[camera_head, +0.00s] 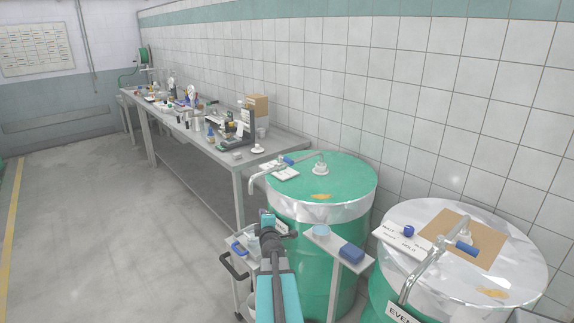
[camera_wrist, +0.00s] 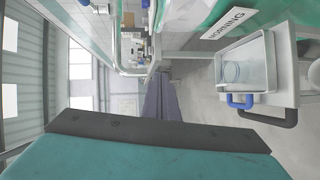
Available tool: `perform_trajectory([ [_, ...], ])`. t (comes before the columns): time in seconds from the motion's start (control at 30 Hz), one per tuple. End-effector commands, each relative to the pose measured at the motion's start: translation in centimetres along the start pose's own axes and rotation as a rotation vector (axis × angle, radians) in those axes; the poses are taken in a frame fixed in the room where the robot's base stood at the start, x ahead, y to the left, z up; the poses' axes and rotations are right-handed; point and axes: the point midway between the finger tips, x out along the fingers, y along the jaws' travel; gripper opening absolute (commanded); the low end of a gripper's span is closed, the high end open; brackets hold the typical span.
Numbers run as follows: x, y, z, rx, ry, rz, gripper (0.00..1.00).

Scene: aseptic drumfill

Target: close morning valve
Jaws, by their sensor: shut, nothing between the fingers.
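The morning drum (camera_head: 330,215) is green with a green lid and stands behind my arm in the head view. Its label (camera_wrist: 228,23) reads MORNING in the wrist view. The morning valve (camera_head: 320,168) is a silver fitting on the lid with a blue handle (camera_head: 288,160) and a bent spout (camera_head: 252,183) over the drum's left edge. The blue handle is cut by the top edge of the wrist view (camera_wrist: 83,2). My gripper (camera_head: 267,220) is shut and empty, below the spout and apart from the handle. Its fingertips are small and hard to make out.
A second drum labelled EVEN... (camera_head: 402,313) stands at front right, with a blue-handled valve (camera_head: 466,249) and a card on its lid. A white cart (camera_head: 238,240) stands left; the floor beyond is clear.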

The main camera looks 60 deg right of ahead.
Motion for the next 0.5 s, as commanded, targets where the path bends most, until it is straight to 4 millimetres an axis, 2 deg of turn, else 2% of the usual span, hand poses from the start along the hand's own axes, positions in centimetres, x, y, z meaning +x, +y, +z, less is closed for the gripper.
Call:
perform_trajectory([
  [0.03, 0.0, 2.8, 1.6, -0.041, 0.006, 0.037, 0.0],
  [0.1, -0.2, 5.8, 3.1, -0.103, 0.023, 0.084, 0.0],
  [0.2, -0.7, 9.3, 5.0, -0.184, 0.041, 0.136, 0.0],
  [0.33, -1.3, 12.2, 6.6, -0.261, 0.059, 0.18, 0.0],
  [0.5, -1.7, 13.4, 7.3, -0.302, 0.07, 0.201, 0.0],
])
